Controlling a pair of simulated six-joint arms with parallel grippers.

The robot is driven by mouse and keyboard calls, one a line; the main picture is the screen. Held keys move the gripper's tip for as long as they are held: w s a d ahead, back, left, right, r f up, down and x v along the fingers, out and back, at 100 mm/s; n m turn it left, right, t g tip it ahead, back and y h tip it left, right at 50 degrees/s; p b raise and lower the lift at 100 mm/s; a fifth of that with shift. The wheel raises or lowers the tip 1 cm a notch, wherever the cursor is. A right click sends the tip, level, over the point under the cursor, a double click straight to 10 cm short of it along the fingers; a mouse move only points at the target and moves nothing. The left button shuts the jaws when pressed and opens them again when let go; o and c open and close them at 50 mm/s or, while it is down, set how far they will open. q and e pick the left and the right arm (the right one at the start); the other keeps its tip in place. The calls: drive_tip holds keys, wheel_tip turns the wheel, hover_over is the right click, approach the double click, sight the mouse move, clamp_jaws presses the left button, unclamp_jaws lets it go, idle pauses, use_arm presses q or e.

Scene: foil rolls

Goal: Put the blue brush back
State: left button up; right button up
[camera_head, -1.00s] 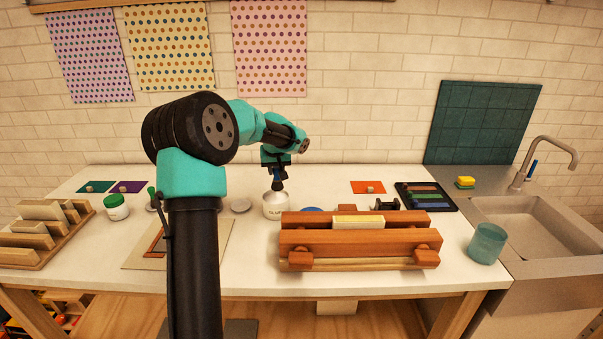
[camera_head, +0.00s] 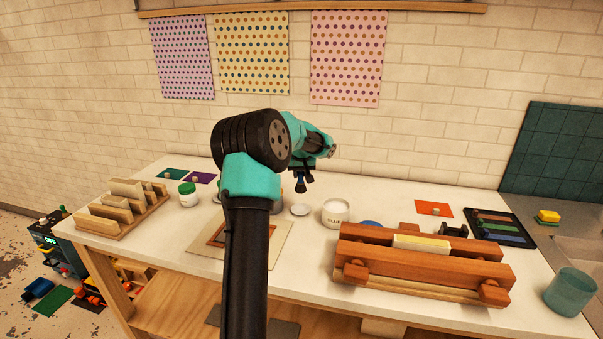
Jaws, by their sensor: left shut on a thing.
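My left gripper (camera_head: 302,175) is shut on a small dark and blue thing, the blue brush (camera_head: 300,186), and holds it pointing down above the table. Its lower end is small, and its bristles are hard to make out. A white open glue jar (camera_head: 335,213) stands to the right of the brush, and a pale round lid (camera_head: 300,209) lies below it in the picture. A small black stand (camera_head: 453,230) is behind the wooden press at the right. My right gripper is not in view.
The wooden press (camera_head: 425,266) fills the front right of the white table. A teal cup (camera_head: 571,292) stands near the right edge. A green-lidded jar (camera_head: 188,194) and a wooden rack (camera_head: 125,210) are at the left. A dark tray (camera_head: 505,229) lies at the back right.

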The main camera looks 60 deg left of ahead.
sight(301, 192)
use_arm(q)
drive_tip(key=shift+f, duration=3.85)
drive_tip(key=shift+f, duration=0.6)
drive_tip(key=o, duration=1.5)
drive_tip(key=shift+c, duration=0.2)
drive_tip(key=shift+r, duration=0.1)
drive_tip(key=shift+r, duration=4.4)
